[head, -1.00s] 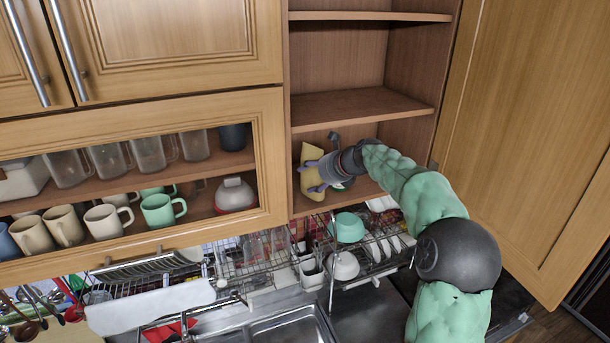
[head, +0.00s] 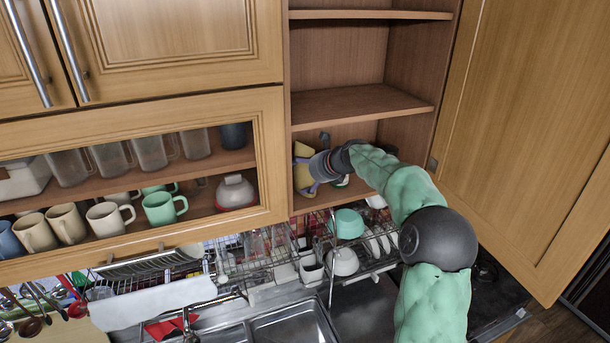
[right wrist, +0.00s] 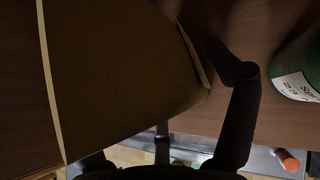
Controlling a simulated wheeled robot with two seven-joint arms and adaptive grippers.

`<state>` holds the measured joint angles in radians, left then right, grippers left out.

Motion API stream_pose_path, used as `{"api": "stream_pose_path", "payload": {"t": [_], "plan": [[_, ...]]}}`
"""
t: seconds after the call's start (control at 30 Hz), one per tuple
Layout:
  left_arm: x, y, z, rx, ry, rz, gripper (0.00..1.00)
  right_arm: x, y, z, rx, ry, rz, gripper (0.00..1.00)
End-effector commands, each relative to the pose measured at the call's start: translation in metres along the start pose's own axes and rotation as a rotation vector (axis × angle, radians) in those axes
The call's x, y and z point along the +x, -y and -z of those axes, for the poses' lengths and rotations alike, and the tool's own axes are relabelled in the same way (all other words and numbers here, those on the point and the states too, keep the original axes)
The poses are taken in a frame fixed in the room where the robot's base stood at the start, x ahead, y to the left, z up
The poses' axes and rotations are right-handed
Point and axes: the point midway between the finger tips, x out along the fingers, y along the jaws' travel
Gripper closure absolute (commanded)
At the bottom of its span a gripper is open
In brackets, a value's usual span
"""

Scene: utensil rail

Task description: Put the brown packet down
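The brown packet (head: 302,150) shows as a yellow-tan shape inside the open cabinet's lowest compartment, partly hidden by my right gripper (head: 312,172). In the right wrist view the packet (right wrist: 125,75) is large and fills the left and middle, between my gripper's fingers. One dark finger (right wrist: 238,110) stands along its right side; the other is mostly hidden behind the packet. The gripper appears shut on the packet. Whether the packet's base touches the shelf (head: 320,198) cannot be told. My left gripper is not in view.
A green container with a white label (right wrist: 300,75) stands right of the gripper in the right wrist view. A shelf board (head: 360,104) runs above, and the open cabinet door (head: 515,140) is at right. A dish rack (head: 350,255) with bowls sits below.

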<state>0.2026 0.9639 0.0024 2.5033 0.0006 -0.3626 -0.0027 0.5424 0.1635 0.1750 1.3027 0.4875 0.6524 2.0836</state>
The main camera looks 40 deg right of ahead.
Motion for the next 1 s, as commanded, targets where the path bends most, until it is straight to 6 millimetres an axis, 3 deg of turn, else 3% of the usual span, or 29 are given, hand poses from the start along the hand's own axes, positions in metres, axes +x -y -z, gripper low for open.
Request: {"api": "stream_pose_path", "payload": {"t": [0.27,0.53,1.0], "plan": [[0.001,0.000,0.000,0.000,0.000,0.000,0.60,-0.006,0.001,-0.002,-0.001,0.002,0.002,0.13],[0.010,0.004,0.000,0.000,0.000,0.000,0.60,-0.052,0.001,-0.001,-0.001,0.003,0.004,0.13],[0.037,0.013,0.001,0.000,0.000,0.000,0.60,-0.126,0.001,0.057,0.001,0.001,0.004,0.13]]}}
